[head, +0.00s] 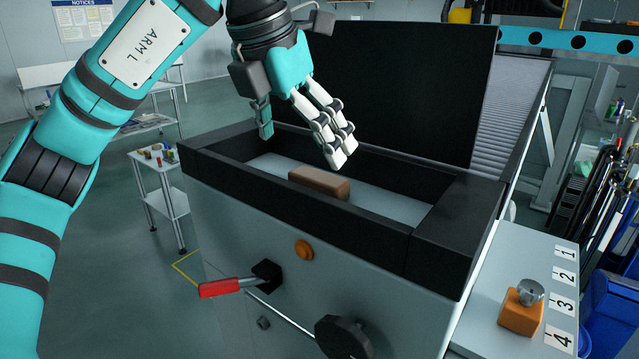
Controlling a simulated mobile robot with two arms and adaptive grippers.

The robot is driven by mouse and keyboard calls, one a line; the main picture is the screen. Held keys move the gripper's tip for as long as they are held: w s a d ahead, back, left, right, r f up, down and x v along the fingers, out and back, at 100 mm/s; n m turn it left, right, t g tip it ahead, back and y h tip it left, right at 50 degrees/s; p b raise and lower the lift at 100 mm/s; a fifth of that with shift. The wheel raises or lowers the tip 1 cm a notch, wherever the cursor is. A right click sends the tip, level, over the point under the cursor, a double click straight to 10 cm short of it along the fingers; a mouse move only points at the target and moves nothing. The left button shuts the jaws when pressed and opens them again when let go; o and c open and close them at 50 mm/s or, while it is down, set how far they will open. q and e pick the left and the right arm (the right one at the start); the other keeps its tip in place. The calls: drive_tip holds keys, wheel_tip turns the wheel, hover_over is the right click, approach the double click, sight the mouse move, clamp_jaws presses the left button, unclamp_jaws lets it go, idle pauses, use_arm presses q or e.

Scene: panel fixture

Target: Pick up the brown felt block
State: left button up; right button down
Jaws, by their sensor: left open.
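The brown felt block (320,182) lies on the pale floor of an open bin with a thick black rim (310,208). The gripper is open and holds nothing. My right gripper does not show.
A black raised lid (400,90) stands behind the bin. A red-handled lever (220,287), an orange button (303,250) and a black knob (343,338) are on the front. A numbered shelf at right holds an orange block with a metal knob (521,308).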

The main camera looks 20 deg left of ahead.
sight(317, 176)
use_arm(q)
drive_tip(key=shift+x, duration=0.85)
drive_tip(key=shift+f, duration=0.1)
drive_tip(key=shift+w+d+f+p, duration=0.1)
drive_tip(key=shift+f+p, duration=0.2)
drive_tip(key=shift+p, duration=0.2)
drive_tip(key=p+x, duration=0.1)
drive_tip(key=x, duration=0.3)
drive_tip(key=shift+w+d+f, duration=0.1)
drive_tip(key=shift+w+d, duration=0.05)
drive_tip(key=shift+w, duration=0.05)
drive_tip(key=shift+s, duration=0.1)
drive_tip(key=shift+c, duration=1.5)
drive_tip(key=c, duration=0.7)
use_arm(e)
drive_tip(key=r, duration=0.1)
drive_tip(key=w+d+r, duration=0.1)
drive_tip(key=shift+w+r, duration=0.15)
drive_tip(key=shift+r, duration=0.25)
